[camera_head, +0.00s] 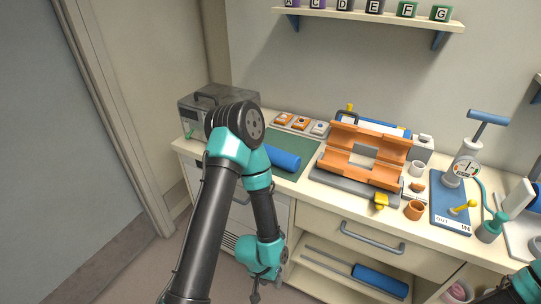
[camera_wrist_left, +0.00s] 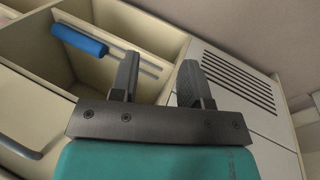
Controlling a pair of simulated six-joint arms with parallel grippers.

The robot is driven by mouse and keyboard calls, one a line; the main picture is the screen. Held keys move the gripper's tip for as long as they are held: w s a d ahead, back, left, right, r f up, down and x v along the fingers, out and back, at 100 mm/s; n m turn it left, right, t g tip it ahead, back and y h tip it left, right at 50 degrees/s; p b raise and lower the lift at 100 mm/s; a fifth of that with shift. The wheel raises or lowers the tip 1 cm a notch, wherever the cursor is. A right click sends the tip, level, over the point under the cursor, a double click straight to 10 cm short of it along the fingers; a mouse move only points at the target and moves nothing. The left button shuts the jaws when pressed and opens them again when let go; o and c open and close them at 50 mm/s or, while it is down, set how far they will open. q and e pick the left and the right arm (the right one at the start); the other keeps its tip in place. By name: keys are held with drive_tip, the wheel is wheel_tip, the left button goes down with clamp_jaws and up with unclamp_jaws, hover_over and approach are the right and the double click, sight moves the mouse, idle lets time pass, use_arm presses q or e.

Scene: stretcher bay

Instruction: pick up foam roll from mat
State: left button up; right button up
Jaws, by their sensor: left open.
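A blue foam roll (camera_head: 282,158) lies on its side on the green mat (camera_head: 302,146), on the counter left of the orange cradle. My left arm crosses in front and hides part of the mat. My left gripper (camera_head: 255,292) hangs low in front of the cabinet, well below the counter and apart from the roll. In the left wrist view its two fingers (camera_wrist_left: 158,78) are spread with nothing between them. The roll on the mat does not show in that view. Only a piece of my right arm shows at the lower right, without its gripper.
Another blue roll (camera_head: 381,280) lies on the open lower shelf; a blue roll (camera_wrist_left: 80,40) shows in the wrist view. An orange cradle (camera_head: 365,155), cups and a blue tray (camera_head: 450,214) fill the counter's right. A grey box (camera_head: 195,108) stands left. A drawer handle (camera_head: 372,239) protrudes.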

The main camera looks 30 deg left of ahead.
use_arm(q)
drive_tip(key=shift+o, duration=0.4)
drive_tip(key=o, duration=1)
